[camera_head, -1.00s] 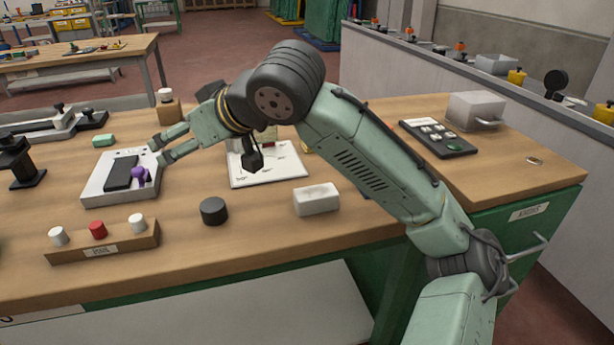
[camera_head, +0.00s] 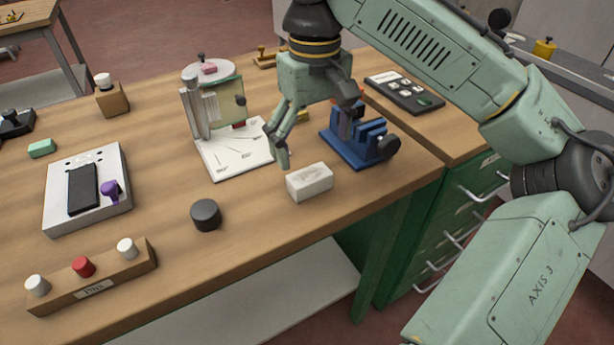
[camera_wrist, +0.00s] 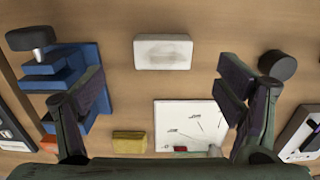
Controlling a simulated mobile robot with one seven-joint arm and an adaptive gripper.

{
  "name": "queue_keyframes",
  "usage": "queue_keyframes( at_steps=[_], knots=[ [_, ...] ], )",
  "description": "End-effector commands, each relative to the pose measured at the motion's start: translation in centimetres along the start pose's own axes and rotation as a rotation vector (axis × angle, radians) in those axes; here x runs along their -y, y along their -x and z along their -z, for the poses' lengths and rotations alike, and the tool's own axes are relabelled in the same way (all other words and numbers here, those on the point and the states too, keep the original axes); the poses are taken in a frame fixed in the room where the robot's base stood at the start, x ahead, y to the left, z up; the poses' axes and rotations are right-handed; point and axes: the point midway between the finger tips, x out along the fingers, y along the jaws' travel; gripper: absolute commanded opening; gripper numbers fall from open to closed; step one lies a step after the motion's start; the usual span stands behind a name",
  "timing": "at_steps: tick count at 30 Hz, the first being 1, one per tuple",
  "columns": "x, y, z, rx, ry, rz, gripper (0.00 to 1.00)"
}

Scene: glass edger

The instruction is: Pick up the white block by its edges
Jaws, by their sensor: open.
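The white block (camera_head: 309,182) lies flat on the wooden bench near its front edge. It has a greyish smudge on its top face. In the wrist view the white block (camera_wrist: 163,52) sits at top centre, beyond the fingertips and between their lines. My gripper (camera_head: 281,143) points down just behind and above the block. The gripper looks apart from the block.
A blue vise (camera_head: 358,139) stands right of the block, and a black knob (camera_head: 206,215) lies left. Behind are a white sheet (camera_head: 236,160) with a glass stand and a yellow block (camera_wrist: 129,142). A wooden button rack (camera_head: 95,279) stands at front left. Bench around the block is clear.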

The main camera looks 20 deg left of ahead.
Motion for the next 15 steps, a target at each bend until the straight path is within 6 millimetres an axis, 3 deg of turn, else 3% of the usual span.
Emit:
queue_keyframes(
  at_steps=[3, 11, 15],
  knots=[
    [0.0, -1.8, 0.0, -0.001, 0.001, 0.002, 0.86],
    [0.2, -3.8, 0.2, -0.001, 0.000, 0.000, 0.86],
    [0.4, -6.0, 0.3, -0.001, 0.001, 0.001, 0.86]
  ],
)
